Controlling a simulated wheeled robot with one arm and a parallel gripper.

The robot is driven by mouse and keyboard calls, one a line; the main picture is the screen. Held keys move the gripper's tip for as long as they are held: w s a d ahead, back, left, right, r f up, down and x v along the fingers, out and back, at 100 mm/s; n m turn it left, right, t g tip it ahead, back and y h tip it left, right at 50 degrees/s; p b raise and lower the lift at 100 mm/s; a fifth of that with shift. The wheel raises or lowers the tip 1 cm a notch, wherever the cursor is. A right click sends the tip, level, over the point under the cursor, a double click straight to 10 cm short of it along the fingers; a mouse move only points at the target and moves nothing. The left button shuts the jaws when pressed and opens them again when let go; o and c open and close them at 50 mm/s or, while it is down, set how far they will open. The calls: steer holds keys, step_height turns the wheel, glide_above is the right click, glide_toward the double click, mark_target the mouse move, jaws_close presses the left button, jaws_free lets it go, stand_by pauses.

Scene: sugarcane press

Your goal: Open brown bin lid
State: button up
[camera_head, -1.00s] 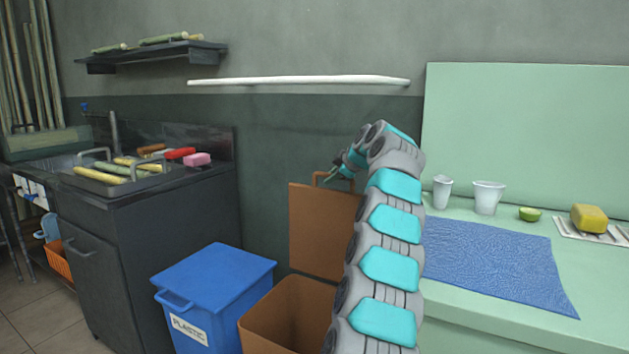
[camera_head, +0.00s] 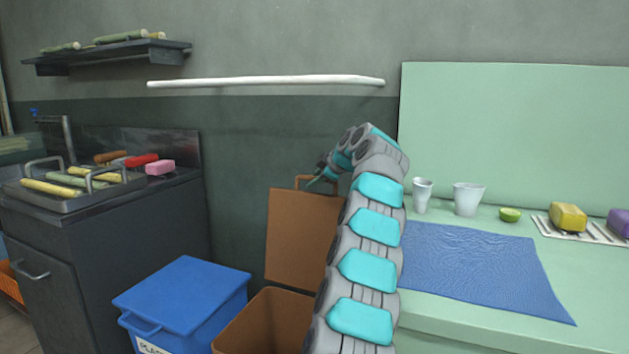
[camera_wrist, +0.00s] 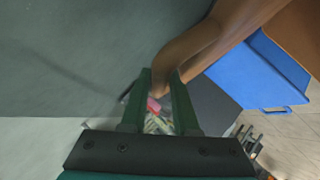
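The brown bin (camera_head: 262,325) stands open at the lower middle of the head view. Its brown lid (camera_head: 300,240) stands upright behind the opening, with its handle (camera_head: 299,178) on the top edge. My gripper (camera_head: 315,183) is at the right part of that handle. In the wrist view, the brown handle (camera_wrist: 190,50) runs to the tips of my green fingers (camera_wrist: 162,72) and fills the small gap there, so they look shut on it. My arm hides the right side of the bin and lid.
A blue bin (camera_head: 185,295) labelled for plastic stands left of the brown bin. A dark cabinet (camera_head: 110,240) with a sink and tray is farther left. A green counter (camera_head: 480,335) with a blue mat (camera_head: 480,270) is at right. The wall (camera_head: 240,180) is close behind the lid.

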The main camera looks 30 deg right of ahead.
steer(key=shift+o, duration=1.4)
steer(key=shift+s, duration=0.15)
steer(key=b+v, duration=0.1)
steer(key=v, duration=0.6)
steer(key=shift+s+r+b, duration=0.25)
steer(key=shift+b, duration=0.05)
